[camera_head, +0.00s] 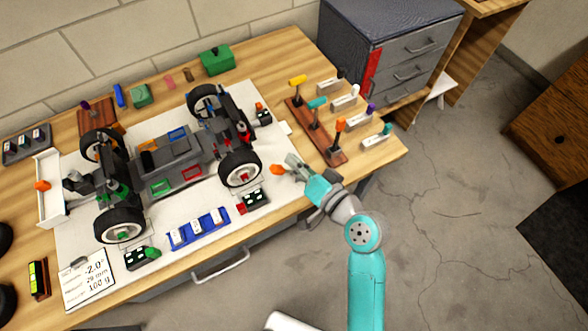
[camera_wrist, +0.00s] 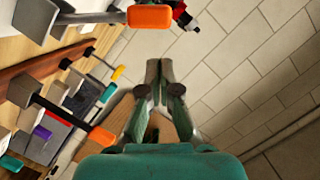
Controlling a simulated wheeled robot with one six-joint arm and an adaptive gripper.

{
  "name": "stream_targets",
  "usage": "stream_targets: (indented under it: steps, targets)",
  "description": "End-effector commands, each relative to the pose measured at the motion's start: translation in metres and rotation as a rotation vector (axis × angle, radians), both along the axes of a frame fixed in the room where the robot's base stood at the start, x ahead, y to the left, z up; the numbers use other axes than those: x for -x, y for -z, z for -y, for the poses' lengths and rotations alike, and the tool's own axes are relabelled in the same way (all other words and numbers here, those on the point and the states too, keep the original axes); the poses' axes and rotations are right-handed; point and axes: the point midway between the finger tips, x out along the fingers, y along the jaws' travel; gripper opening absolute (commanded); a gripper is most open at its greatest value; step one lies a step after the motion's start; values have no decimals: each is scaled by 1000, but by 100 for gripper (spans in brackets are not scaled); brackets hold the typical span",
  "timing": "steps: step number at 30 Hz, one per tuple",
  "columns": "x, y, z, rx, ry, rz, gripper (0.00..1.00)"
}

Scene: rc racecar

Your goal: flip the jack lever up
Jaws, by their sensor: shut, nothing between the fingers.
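An orange-tipped lever (camera_head: 277,169), which looks like the jack lever, is beside the car's right front wheel on the white mat. Its orange grip (camera_wrist: 150,16) and a grey bar show large at the top of the wrist view. My gripper (camera_head: 291,162) is shut and empty, just right of the orange grip in the head view. Its fingertips (camera_wrist: 160,68) appear below the grip in the wrist view, apart from it. The lever's base is mostly hidden, and I cannot tell its exact tilt.
The wheeled car chassis (camera_head: 165,160) stands on the white mat (camera_head: 85,225). A wooden rack (camera_head: 325,140) with upright coloured-handled tools is right of my gripper. A blue tray (camera_head: 198,229) lies in front of the car.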

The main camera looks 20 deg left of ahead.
Motion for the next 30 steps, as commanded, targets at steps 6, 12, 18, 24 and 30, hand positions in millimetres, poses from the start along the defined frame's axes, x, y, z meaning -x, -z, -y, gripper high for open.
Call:
stream_targets:
  steps: [6, 12, 18, 24, 30]
  targets:
    - [4, -10, 21, -2, 7, 1, 0]
    - [19, -16, 52, -3, 8, 2, 0]
    - [32, -21, 76, -2, 6, 2, 0]
    - [38, -23, 87, -3, 4, 3, 0]
    - [39, -24, 88, -3, 4, 4, 0]
